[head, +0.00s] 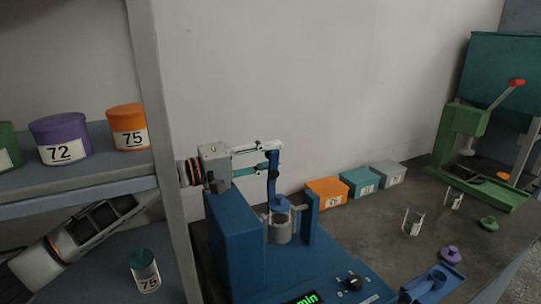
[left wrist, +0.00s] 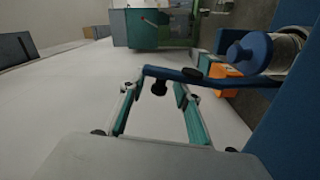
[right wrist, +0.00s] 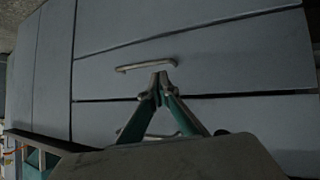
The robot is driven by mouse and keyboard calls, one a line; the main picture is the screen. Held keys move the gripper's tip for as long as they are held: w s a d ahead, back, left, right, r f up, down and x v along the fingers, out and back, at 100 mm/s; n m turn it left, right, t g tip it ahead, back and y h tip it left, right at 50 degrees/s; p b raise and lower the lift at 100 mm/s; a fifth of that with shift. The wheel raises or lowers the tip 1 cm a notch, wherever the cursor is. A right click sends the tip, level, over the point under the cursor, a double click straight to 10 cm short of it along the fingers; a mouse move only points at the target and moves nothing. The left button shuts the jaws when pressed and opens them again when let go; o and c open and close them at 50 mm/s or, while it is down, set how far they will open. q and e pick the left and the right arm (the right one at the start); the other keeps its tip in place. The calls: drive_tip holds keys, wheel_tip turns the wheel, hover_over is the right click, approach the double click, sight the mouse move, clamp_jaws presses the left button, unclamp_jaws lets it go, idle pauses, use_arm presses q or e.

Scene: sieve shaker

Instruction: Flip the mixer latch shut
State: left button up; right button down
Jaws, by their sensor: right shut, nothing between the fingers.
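The blue mixer (head: 232,240) stands on the bench with a clear cup (head: 281,228) in its holder. My right gripper (right wrist: 158,80) is shut and empty, low before a grey drawer front, and outside the head view.
Orange (head: 326,191), teal (head: 360,182) and grey (head: 388,174) boxes stand behind the mixer. A green press (head: 478,150) is at the far right. A shelf post (head: 163,150) stands close by my left arm. A drawer handle (right wrist: 146,66) is near my right fingertips.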

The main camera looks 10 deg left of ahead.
use_arm(q)
drive_tip(key=shift+w+d, duration=0.1)
clamp_jaws()
drive_tip(key=shift+s+d+f+m, duration=0.15)
drive_tip(key=shift+s+d+m, duration=0.3)
drive_tip(key=shift+m, duration=0.5)
drive_tip(key=shift+s+d+f+m, duration=0.1)
drive_tip(key=shift+s+d+m, duration=0.2)
drive_tip(key=shift+s+m, duration=0.55)
drive_tip(key=shift+s+d+f+m, duration=0.15)
drive_tip(key=shift+s+d+m, duration=0.2)
drive_tip(key=shift+m, duration=0.75)
